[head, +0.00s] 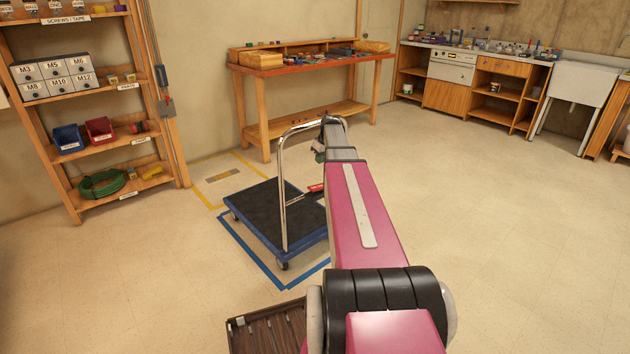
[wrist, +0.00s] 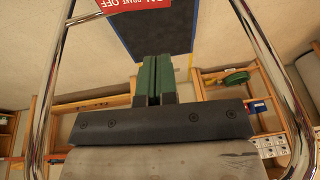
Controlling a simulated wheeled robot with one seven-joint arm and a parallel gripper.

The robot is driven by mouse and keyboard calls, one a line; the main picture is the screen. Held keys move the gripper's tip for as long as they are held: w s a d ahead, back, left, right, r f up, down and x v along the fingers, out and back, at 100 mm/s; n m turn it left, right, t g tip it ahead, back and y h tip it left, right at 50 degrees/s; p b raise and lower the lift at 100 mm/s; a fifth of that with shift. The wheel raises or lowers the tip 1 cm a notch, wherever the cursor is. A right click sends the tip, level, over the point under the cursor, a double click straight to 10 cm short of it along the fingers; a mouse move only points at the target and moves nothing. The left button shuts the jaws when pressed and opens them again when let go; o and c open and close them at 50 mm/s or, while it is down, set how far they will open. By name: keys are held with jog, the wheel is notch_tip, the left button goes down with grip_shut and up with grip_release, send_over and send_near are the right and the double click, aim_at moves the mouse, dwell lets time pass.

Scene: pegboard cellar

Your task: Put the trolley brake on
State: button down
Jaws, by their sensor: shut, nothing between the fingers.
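The trolley has a dark deck with a blue rim (head: 262,244) and an upright chrome push handle (head: 282,190). It stands on the floor, left of my arm in the head view. In the wrist view a red brake label (wrist: 135,5) with white lettering, "BRAKE OFF" upside down, is cut by the top edge. My gripper (head: 319,155) is near the handle's upper part; its green fingers (wrist: 156,80) are together and empty, apart from the red label.
Blue tape (head: 262,272) outlines the floor around the trolley, with yellow tape (head: 205,195) behind it. A shelf rack (head: 75,215) stands left, a red-topped workbench (head: 310,62) behind. Open floor lies right.

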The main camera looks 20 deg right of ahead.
send_near(310, 189)
jog(key=w+f, duration=0.1)
jog(key=f, duration=0.2)
jog(key=w+f, duration=0.1)
jog(key=f, duration=0.1)
jog(key=shift+w+d+f, duration=0.1)
jog(key=shift+w+f, duration=0.1)
jog(key=shift+w, duration=0.1)
jog(key=shift+f, duration=0.6)
jog(key=shift+s+a+f+t+h, duration=0.35)
jog(key=shift+a+f+h, duration=0.25)
jog(key=shift+h, duration=0.3)
jog(key=shift+a+f+t+h, duration=0.2)
jog(key=shift+a+t+h, duration=0.05)
jog(key=shift+h, duration=0.35)
jog(key=shift+a+f, duration=0.15)
jog(key=shift+f, duration=0.3)
jog(key=shift+r, duration=0.1)
